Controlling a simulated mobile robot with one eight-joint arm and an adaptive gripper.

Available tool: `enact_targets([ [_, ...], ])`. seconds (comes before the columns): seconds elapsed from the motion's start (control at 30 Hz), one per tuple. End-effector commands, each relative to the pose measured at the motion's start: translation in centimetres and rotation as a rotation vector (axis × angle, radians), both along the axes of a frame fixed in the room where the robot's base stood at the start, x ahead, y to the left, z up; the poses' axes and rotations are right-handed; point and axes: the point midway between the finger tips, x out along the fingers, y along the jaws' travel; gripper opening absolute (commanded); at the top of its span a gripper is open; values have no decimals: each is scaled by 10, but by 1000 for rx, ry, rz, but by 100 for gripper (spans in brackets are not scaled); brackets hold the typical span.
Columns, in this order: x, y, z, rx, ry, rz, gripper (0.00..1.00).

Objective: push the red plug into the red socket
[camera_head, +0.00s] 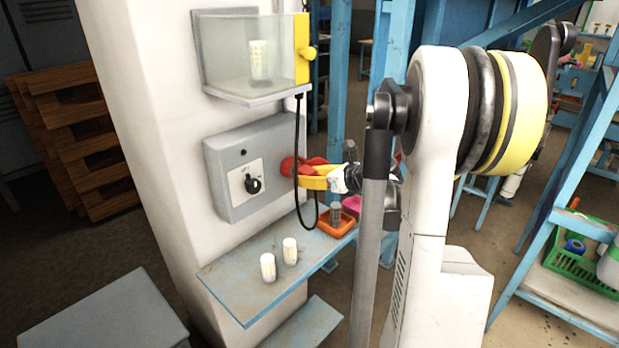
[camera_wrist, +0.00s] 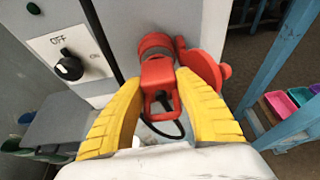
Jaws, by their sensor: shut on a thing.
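My gripper (camera_head: 308,179) has its yellow fingers shut on the red plug (camera_wrist: 158,76), one on each side, as the wrist view shows. The plug has a loop-like red handle and a black cable. It lies right in front of the round red socket (camera_wrist: 155,42), in line with it. The plug's front end meets the socket's rim in the picture; I cannot tell how deep it sits. The socket's red lid (camera_wrist: 204,66) hangs open to the right. In the head view the socket (camera_head: 288,166) is on the grey box's right side, with the plug mostly hidden by the fingers.
The grey control box (camera_head: 222,182) has a black knob (camera_wrist: 68,66) at OFF. The black cable (camera_head: 298,125) hangs from the clear case (camera_head: 230,60) above. A blue shelf (camera_head: 235,285) below holds two pale cups (camera_head: 268,267) and an orange tray (camera_head: 337,231).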

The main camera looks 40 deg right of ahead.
Motion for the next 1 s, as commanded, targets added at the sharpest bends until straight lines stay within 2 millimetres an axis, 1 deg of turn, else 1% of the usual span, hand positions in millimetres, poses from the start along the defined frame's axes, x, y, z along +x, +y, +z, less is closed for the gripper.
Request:
enact_targets([
  [0.37, 1, 0, 0, 0, 0, 0, 11],
  [0.87, 10, 1, 0, 0, 0, 0, 11],
  [0.9, 10, 1, 0, 0, 0, 0, 44],
  [0.97, 10, 1, 0, 0, 0, 0, 61],
  [1.0, 10, 1, 0, 0, 0, 0, 61],
])
